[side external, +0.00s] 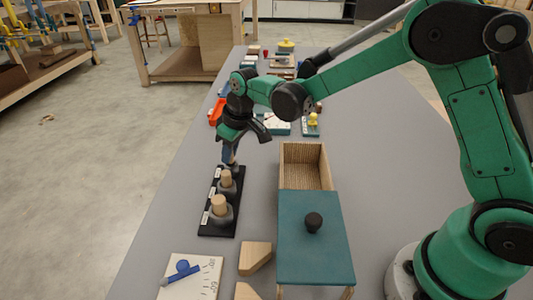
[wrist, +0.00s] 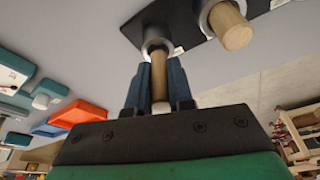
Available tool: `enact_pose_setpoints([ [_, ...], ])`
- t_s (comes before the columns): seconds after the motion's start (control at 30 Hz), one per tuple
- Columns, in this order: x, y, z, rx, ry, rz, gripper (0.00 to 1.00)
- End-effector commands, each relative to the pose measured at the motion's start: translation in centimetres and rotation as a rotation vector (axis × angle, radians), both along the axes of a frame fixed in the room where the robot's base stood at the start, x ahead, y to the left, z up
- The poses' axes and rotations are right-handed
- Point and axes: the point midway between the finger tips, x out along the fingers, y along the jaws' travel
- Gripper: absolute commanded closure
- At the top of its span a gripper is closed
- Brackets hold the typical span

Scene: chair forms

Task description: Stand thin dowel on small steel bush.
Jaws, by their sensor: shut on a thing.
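The thin dowel (wrist: 161,88) is a pale wooden rod between the two dark blue fingers of my gripper (wrist: 159,68), which is shut on it. In the wrist view its far end meets the ring of the small steel bush (wrist: 155,45). I cannot tell whether it is seated there or just above it. In the side view my gripper (side external: 231,160) points down over the far end of the black board (side external: 219,229) and hides the dowel and most of that bush.
Two thicker dowels (side external: 226,179) (side external: 219,203) stand in larger steel bushes on the same board, close to my gripper. A wooden box (side external: 304,150) with a teal lid (side external: 315,255) stands to the right. A white dial board (side external: 205,270) lies in front.

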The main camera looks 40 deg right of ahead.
Motion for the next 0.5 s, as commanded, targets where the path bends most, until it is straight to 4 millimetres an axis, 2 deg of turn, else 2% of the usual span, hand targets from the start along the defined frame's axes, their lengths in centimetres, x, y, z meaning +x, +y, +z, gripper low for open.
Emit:
enact_pose_setpoints([
  [0.5,0.01,0.00,-0.69,0.000,0.000,0.000,1.00],
])
